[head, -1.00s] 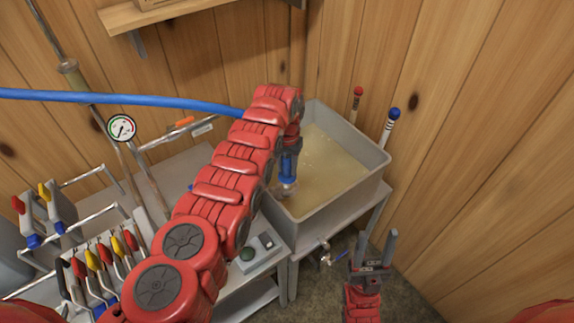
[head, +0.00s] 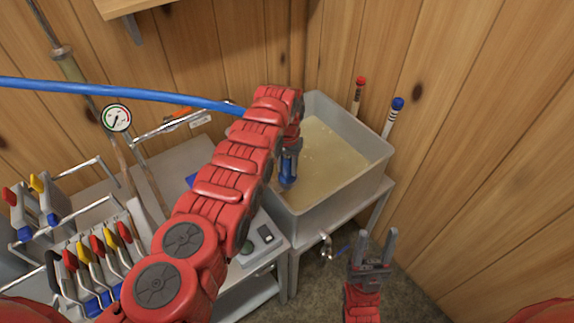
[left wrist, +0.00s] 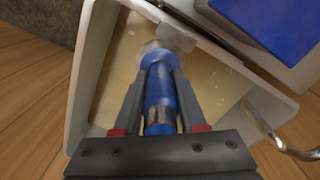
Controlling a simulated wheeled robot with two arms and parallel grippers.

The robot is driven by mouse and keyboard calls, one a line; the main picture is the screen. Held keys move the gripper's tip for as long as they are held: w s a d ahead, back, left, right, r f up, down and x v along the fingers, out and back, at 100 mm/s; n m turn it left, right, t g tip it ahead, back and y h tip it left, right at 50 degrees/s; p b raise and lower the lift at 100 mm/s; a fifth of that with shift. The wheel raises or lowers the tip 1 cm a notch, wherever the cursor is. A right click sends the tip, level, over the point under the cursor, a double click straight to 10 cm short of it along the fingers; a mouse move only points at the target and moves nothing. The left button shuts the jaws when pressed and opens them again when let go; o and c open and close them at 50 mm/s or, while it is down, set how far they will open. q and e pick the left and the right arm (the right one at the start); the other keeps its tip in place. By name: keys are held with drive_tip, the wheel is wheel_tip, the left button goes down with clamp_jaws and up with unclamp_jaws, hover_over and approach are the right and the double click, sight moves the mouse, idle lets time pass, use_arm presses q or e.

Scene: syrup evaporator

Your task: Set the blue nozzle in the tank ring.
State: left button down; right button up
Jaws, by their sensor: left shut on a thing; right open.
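My left gripper (left wrist: 160,95) is shut on the blue nozzle (left wrist: 160,85), which also shows in the head view (head: 288,167). The nozzle points down beside the left rim of the tank (head: 340,198), a grey bin of yellowish liquid. In the left wrist view its pale tip lies close to a grey bracket (left wrist: 176,37) on the tank wall. This may be the tank ring; its opening is hidden, and I cannot tell whether the tip touches it. My right gripper (head: 376,248) is open and empty in front of the tank stand.
A blue hose (head: 120,87) runs to my left arm. A rack of coloured-handled tools (head: 90,260) and a pressure gauge (head: 117,118) are at the left. Two capped rods (head: 393,115) stand behind the tank. A tap (head: 327,247) sticks out below it.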

sight(287, 156)
use_arm(q)
drive_tip(key=shift+f, duration=0.15)
unclamp_jaws()
idle(0.4)
wheel_tip(287, 156, up, 5)
drive_tip(key=p, duration=0.5)
drive_tip(key=shift+r+p, duration=0.8)
drive_tip(key=shift+r, duration=0.7)
